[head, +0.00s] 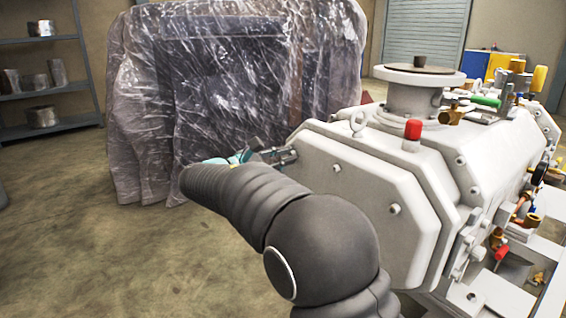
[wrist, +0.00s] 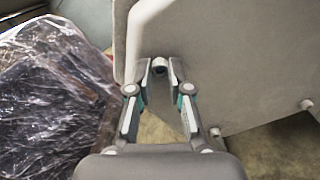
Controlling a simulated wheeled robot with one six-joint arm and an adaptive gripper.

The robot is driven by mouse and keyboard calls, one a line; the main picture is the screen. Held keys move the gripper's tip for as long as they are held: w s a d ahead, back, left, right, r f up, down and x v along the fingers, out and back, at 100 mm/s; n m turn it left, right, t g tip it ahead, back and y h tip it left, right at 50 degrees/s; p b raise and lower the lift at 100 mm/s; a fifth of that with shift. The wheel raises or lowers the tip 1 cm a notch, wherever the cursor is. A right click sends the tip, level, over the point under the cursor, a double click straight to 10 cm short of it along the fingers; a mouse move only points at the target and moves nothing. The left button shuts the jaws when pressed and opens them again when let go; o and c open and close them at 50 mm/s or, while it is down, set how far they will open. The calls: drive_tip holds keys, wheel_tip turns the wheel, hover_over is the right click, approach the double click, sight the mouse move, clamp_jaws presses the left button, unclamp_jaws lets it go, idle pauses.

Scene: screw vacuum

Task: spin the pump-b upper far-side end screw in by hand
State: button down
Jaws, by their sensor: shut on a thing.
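The pump (head: 350,185) is a large pale grey body at the right of the head view, with an octagonal end plate facing me. In the wrist view the end plate (wrist: 225,60) fills the upper right. The end screw (wrist: 159,67) is a small grey head at the plate's edge, between my fingertips. My gripper (wrist: 159,72) is shut on it, one finger on each side. In the head view my gripper (head: 285,155) reaches the plate's far left edge, partly behind my arm. The screw cannot be made out there, and its depth in the plate cannot be told.
Other plate screws show in the head view, one (head: 394,209) at lower right. A red cap (head: 413,129) and a lifting eye (head: 357,121) stand on top. A plastic-wrapped machine (head: 235,80) stands behind my gripper. The floor at left (head: 70,230) is clear.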

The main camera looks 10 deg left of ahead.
drive_tip(key=shift+f+m+b, duration=0.1)
drive_tip(key=shift+m+b, duration=2.75)
drive_tip(key=shift+m, duration=1.35)
drive_tip(key=c, duration=1.1)
unclamp_jaws()
drive_tip(key=shift+a, duration=0.1)
drive_tip(key=v, duration=1.2)
